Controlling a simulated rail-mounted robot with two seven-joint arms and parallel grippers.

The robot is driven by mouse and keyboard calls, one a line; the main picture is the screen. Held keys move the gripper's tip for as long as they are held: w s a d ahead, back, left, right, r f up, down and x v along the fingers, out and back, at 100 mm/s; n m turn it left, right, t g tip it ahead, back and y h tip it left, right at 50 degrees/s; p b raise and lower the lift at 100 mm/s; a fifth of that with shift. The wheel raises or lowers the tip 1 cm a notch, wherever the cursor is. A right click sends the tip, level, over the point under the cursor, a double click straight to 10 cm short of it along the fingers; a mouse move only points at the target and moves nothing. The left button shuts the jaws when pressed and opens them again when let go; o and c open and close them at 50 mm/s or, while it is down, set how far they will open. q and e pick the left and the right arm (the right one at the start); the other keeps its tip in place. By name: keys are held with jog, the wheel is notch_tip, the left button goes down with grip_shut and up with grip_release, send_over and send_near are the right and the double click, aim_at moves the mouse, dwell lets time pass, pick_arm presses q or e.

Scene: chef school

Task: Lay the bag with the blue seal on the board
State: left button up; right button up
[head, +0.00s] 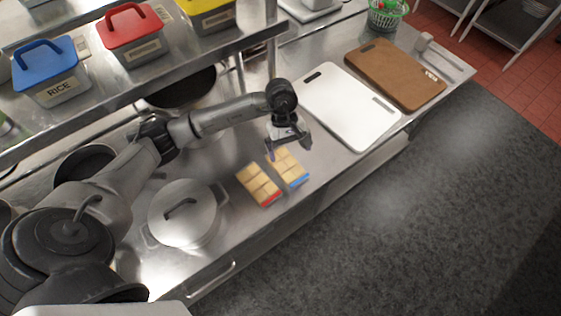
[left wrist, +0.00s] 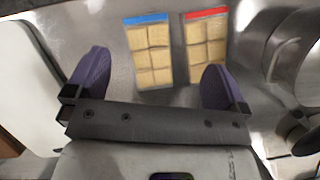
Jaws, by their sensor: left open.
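The bag with the blue seal (head: 291,168) lies flat on the steel counter, its blue strip toward the front edge. It also shows in the left wrist view (left wrist: 151,55). A similar bag with a red seal (head: 258,186) lies just left of it in the head view. My left gripper (head: 288,151) is open and empty, by the far end of the blue-sealed bag. In the left wrist view the fingers (left wrist: 157,88) are spread, with the bag ahead between them. The white board (head: 350,106) lies bare on the counter to the right. My right gripper is not in view.
A brown board (head: 396,74) lies beyond the white one. A lidded pot (head: 184,214) stands left of the bags. A shelf with blue (head: 46,71), red (head: 130,36) and yellow-lidded bins overhangs the back. A green basket (head: 385,14) stands at the far end.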

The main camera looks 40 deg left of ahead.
pick_arm(q)
jog(key=w+a+f+n+t+y, duration=0.1)
jog(key=w+a+n+y, duration=0.1)
jog(key=a, duration=0.1)
jog(key=n, duration=0.1)
send_over(287, 164)
jog(key=shift+y, duration=0.3)
jog(key=f, duration=0.7)
jog(key=shift+s+a+f+p, duration=0.1)
jog(key=shift+s+a+p, duration=0.05)
jog(key=shift+a+p, duration=0.2)
jog(key=shift+d+f, duration=0.15)
jog(key=shift+f, duration=0.6)
notch_tip(287, 164, down, 4)
jog(key=shift+d+f+p, duration=0.15)
jog(key=shift+f+p, duration=0.1)
jog(key=shift+p, duration=0.2)
jog(key=shift+f, duration=0.35)
jog(key=shift+c, duration=0.4)
